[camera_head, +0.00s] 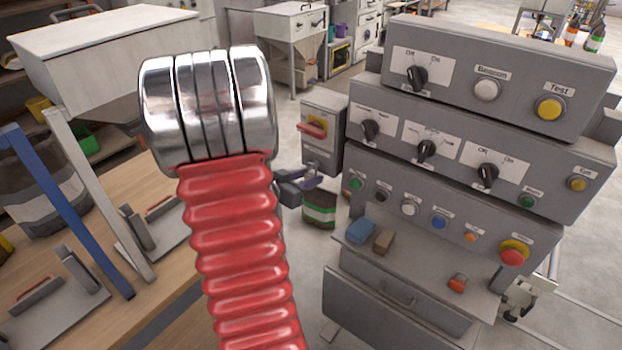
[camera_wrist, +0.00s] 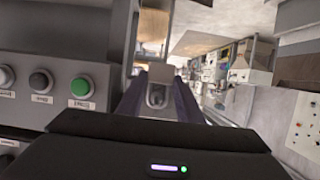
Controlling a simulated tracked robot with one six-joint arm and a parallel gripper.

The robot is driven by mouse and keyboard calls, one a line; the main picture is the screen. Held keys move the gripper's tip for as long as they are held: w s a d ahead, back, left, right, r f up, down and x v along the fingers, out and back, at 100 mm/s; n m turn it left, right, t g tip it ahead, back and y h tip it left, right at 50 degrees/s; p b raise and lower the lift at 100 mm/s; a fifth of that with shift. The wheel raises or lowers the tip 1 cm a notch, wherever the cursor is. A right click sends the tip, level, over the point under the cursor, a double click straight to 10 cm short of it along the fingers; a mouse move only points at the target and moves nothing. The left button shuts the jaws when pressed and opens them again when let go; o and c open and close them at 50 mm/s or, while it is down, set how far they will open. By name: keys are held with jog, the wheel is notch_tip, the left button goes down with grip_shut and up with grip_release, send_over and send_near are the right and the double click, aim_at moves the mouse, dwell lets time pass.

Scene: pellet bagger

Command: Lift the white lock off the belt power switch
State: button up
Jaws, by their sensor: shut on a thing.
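A grey switch box (camera_head: 322,127) with a yellow plate and a red handle (camera_head: 312,130) stands left of the large control console; I cannot read its label. My gripper (camera_head: 312,181) is in front of the lower part of this box, seen small beside the red hose. In the wrist view, the two dark fingers flank a small pale grey piece (camera_wrist: 156,96) with a dark spot, and the gripper is shut on it. It looks like the lock, but its shackle is hidden. I cannot tell whether it still touches the switch box.
The console (camera_head: 455,150) with many knobs and buttons rises close on the right. A blue block (camera_head: 361,231) and a brown block (camera_head: 384,241) lie on its ledge. A red ribbed hose (camera_head: 235,240) blocks the left-centre view. A wooden bench (camera_head: 130,290) is at left.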

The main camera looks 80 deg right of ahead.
jog(key=shift+c, duration=0.6)
jog(key=shift+r, duration=0.15)
jog(key=shift+r, duration=0.5)
jog(key=shift+w+a+r, duration=0.15)
jog(key=shift+a+r, duration=0.05)
jog(key=w+a, duration=0.3)
jog(key=a, duration=0.5)
jog(key=w+a, duration=0.4)
jog(key=a, duration=0.4)
jog(key=shift+s+a+f, duration=0.1)
jog(key=shift+s, duration=0.05)
